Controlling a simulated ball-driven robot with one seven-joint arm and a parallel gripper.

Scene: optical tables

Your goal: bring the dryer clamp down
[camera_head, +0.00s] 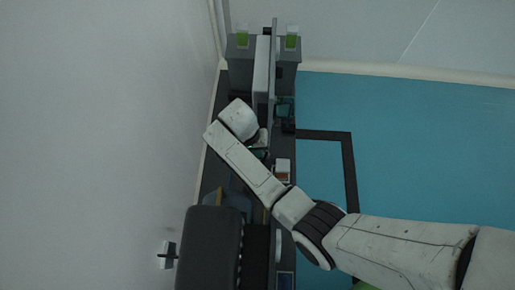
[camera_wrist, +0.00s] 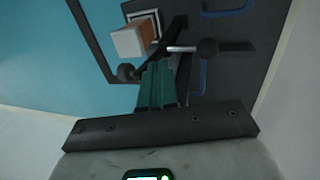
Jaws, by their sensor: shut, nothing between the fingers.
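My gripper (camera_wrist: 158,72) shows in the wrist view as green fingers closed together, with nothing held between them. A dark lever-like fixture with a metal rod and a round black knob (camera_wrist: 208,48) lies just beyond the fingertips; it looks like the dryer clamp, but I cannot be sure. The fingertips overlap its dark part in the picture, and I cannot tell whether they touch it. In the head view my gripper (camera_head: 260,153) is over the dark table, mostly hidden behind my arm, and the clamp cannot be made out there.
An orange-and-white block (camera_wrist: 130,40) sits beside the fixture; it also shows in the head view (camera_head: 282,170). Blue tube-like parts (camera_wrist: 228,10) lie farther off. A dark chair-like object (camera_head: 208,245) stands at the near end. Open blue floor (camera_head: 420,150) lies right of the table.

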